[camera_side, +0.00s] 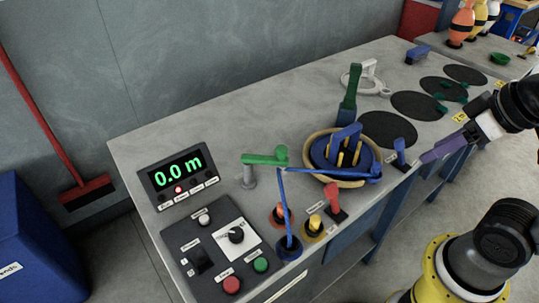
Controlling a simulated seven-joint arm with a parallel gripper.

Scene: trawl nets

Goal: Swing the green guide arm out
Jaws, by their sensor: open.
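The green guide arm (265,158) lies roughly level on a short grey post on the bench, just right of the display. Its rounded right end is near the blue rod that rises from the front of the bench. My gripper (430,155) has purple fingers and comes in from the right, over the bench's right-hand edge. It is open and well apart from the green guide arm, with the blue drum (343,158) between them. The gap between its fingers is hard to see at this angle.
A blue rod (283,205) and crossbar stand before the drum. A dark green upright lever (348,100) is behind it. A red lever (334,200) and blue lever (400,152) stand nearby. The display (178,178) reads 0.0 m. Black discs (387,129) lie at right; the back-left bench is clear.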

